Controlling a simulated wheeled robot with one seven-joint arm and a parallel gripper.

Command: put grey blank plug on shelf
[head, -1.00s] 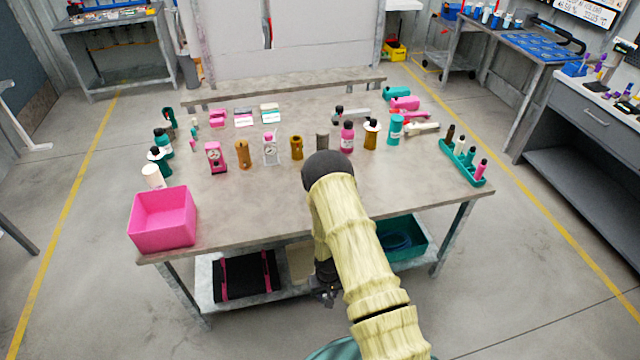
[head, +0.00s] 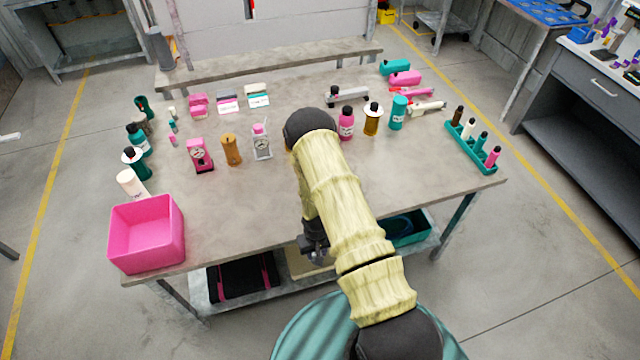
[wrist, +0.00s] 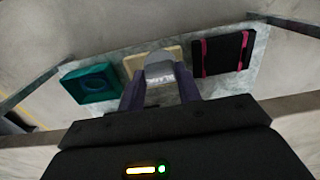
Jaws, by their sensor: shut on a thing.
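The grey blank plug (wrist: 160,68) shows in the wrist view as a pale grey rounded piece between the two dark fingers of my gripper (wrist: 160,88). My gripper is shut on it. In the head view my gripper (head: 314,248) is at the table's front edge, partly covered by my arm, and the plug cannot be made out there. The lower shelf (head: 197,292) under the table also shows in the wrist view (wrist: 218,85). The plug appears in front of the beige tray (wrist: 133,62) there; its height above the shelf cannot be told.
The shelf bears a teal bin (wrist: 88,83) and a black case (wrist: 221,52) with pink straps. A pink box (head: 146,235) stands at the tabletop's front left corner. Bottles and gauges stand farther back. My arm hides part of the tabletop.

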